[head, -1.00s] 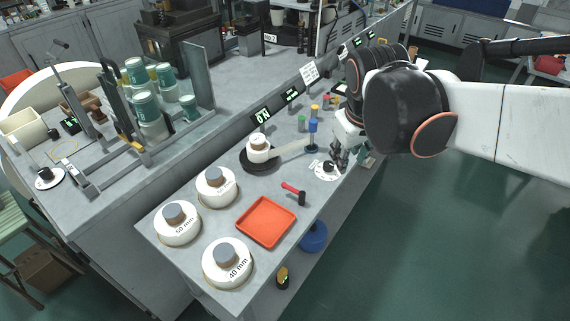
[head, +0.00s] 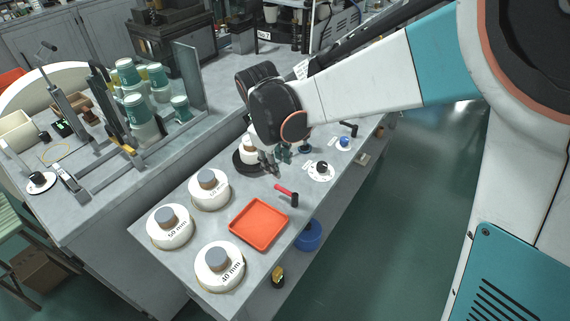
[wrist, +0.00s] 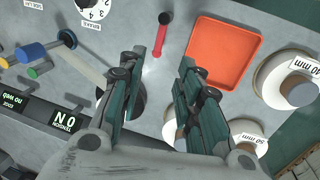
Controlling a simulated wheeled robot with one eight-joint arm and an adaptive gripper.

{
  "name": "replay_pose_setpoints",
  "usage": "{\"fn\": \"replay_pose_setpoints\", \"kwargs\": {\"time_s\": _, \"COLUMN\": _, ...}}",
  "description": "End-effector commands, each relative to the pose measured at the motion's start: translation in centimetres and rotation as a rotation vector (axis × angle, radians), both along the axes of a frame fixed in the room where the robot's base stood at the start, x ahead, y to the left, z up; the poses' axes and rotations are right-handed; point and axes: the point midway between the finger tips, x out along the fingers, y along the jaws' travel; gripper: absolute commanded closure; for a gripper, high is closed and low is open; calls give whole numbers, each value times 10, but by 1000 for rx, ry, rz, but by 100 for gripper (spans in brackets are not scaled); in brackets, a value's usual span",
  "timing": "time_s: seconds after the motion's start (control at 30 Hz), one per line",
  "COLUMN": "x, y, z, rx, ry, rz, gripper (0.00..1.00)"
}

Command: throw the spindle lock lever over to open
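A lever with a red handle (head: 285,189) and a black upright end (head: 295,201) sits on the bench beside the orange tray; it looks like the spindle lock lever. In the wrist view the red handle (wrist: 159,40) lies beyond my fingertips, its black end at the top. My gripper (head: 272,162) hangs above the bench, up and left of the lever in the head view. In the wrist view my gripper (wrist: 155,68) has its two fingers well apart with nothing between them. The spindle's black disc (wrist: 137,95) is partly hidden behind the left finger.
The orange tray (head: 258,224) and several white reels (head: 170,228) stand left of and below the lever. A dial (head: 320,171) with a black knob and a blue knob (head: 344,142) stand to the right. A display (wrist: 65,125) borders the bench.

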Motion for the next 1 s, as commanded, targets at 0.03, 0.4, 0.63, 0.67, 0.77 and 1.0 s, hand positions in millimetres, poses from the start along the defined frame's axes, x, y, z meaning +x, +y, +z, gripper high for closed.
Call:
{"fn": "replay_pose_setpoints", "kwargs": {"time_s": 0.03, "x": 1, "y": -1, "z": -7, "rx": 0, "ry": 0, "rz": -1, "gripper": 68}}
{"fn": "replay_pose_setpoints", "kwargs": {"time_s": 0.4, "x": 12, "y": -10, "z": -76, "rx": 1, "ry": 0, "rz": -4, "gripper": 68}}
{"fn": "replay_pose_setpoints", "kwargs": {"time_s": 0.63, "x": 18, "y": -15, "z": -112, "rx": 0, "ry": -1, "rz": -3, "gripper": 68}}
{"fn": "replay_pose_setpoints", "kwargs": {"time_s": 0.67, "x": 18, "y": -15, "z": -115, "rx": 0, "ry": -1, "rz": -3, "gripper": 68}}
{"fn": "replay_pose_setpoints", "kwargs": {"time_s": 0.77, "x": 20, "y": -16, "z": -123, "rx": 0, "ry": -1, "rz": -3, "gripper": 68}}
{"fn": "replay_pose_setpoints", "kwargs": {"time_s": 1.0, "x": 21, "y": -17, "z": -128, "rx": 0, "ry": -1, "rz": -3, "gripper": 68}}
